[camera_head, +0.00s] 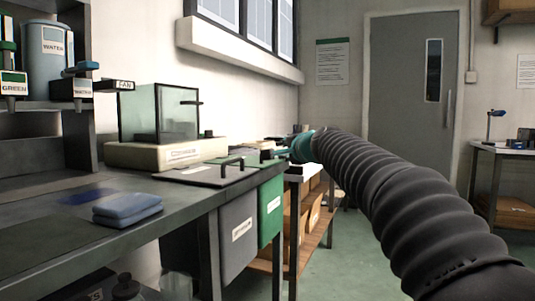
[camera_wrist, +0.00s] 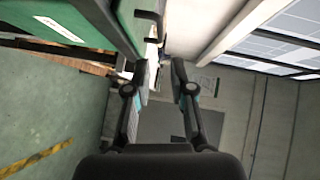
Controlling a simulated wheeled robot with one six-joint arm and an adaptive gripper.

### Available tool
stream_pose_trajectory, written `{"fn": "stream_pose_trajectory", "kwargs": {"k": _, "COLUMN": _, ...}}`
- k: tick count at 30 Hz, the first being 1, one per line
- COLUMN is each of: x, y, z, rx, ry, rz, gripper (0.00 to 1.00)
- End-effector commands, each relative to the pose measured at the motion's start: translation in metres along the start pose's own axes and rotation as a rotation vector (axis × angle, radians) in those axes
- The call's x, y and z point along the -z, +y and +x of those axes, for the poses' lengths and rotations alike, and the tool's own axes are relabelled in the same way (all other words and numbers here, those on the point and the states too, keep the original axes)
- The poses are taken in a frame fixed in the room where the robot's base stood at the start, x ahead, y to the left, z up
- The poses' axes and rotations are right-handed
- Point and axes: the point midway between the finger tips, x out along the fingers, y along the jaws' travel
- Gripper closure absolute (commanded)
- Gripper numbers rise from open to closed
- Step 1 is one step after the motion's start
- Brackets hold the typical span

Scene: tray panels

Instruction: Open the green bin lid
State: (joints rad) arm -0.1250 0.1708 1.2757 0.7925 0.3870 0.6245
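The green bin (camera_head: 270,211) hangs under the counter, right of the grey bin, and its front with a white label also shows at the upper left of the wrist view (camera_wrist: 88,22). Its lid area on top is small and partly hidden by my arm's end in the head view. A dark handle (camera_wrist: 149,15) stands out near the bin's top edge in the wrist view. My gripper (camera_wrist: 159,75) is open, with nothing seen between its fingers, and it is apart from the handle. In the head view its teal end (camera_head: 303,146) is just right of the bin's top.
A grey bin (camera_head: 238,236) with a flat lid and black handle (camera_head: 232,162) is beside the green one. A glass-walled scale (camera_head: 165,150) and a folded blue cloth (camera_head: 127,208) are on the counter. A wooden shelf (camera_head: 313,215) stands behind.

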Motion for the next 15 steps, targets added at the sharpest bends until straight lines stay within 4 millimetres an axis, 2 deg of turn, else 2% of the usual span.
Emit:
{"fn": "stream_pose_trajectory", "kwargs": {"k": 4, "x": 0.001, "y": 0.000, "z": 0.004, "rx": 0.001, "ry": 0.004, "rz": 0.026, "gripper": 0.77}}
{"fn": "stream_pose_trajectory", "kwargs": {"k": 8, "x": 0.001, "y": 0.001, "z": 0.017, "rx": 0.000, "ry": 0.003, "rz": 0.025, "gripper": 0.77}}
{"fn": "stream_pose_trajectory", "kwargs": {"k": 15, "x": 0.001, "y": 0.001, "z": 0.053, "rx": -0.001, "ry": 0.003, "rz": 0.023, "gripper": 0.77}}
